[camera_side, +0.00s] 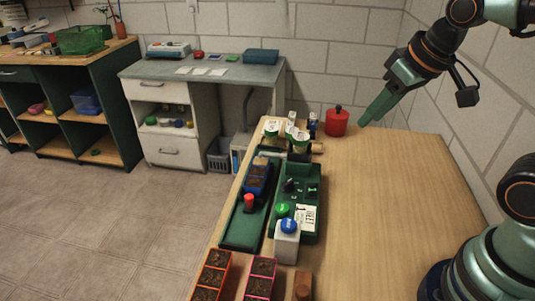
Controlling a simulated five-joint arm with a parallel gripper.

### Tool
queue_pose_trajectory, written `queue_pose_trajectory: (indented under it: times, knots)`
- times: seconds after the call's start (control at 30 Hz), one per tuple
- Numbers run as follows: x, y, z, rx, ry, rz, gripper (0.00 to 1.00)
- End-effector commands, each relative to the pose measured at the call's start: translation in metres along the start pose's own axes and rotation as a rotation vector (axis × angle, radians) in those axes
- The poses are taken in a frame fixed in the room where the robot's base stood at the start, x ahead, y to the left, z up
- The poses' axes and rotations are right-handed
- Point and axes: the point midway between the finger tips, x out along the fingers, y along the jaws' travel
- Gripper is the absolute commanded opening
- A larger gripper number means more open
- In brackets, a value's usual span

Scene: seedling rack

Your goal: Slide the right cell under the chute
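My gripper (366,119) hangs at the upper right, above the far part of the wooden table and well away from the rack. Its teal fingers look like one narrow shape from this side, so the gap between them cannot be judged. A blue tray with brown soil cells (258,177) sits on a dark green track (241,235) at the table's left side. A red knob (249,200) stands on the track at the tray's near end. I cannot make out which part is the chute; green and white cups (300,141) stand at the track's far end.
A green unit (309,222) stands right of the track, with a blue-capped white container (287,241) at its near end. Orange (229,262) and pink (273,263) soil trays are in front. A red pot (337,123) stands behind. The table's right side is clear.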

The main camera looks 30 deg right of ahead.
Motion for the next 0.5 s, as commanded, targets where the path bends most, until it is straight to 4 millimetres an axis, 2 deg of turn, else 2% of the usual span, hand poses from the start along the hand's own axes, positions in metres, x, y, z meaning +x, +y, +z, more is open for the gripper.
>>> queue_pose_trajectory:
  times: [0.27, 0.5]
  knots:
    - [0.019, -0.04, -0.049, 0.004, -0.136, -0.032, 0.4]
    - [0.054, -0.085, -0.082, 0.006, -0.254, -0.037, 0.4]
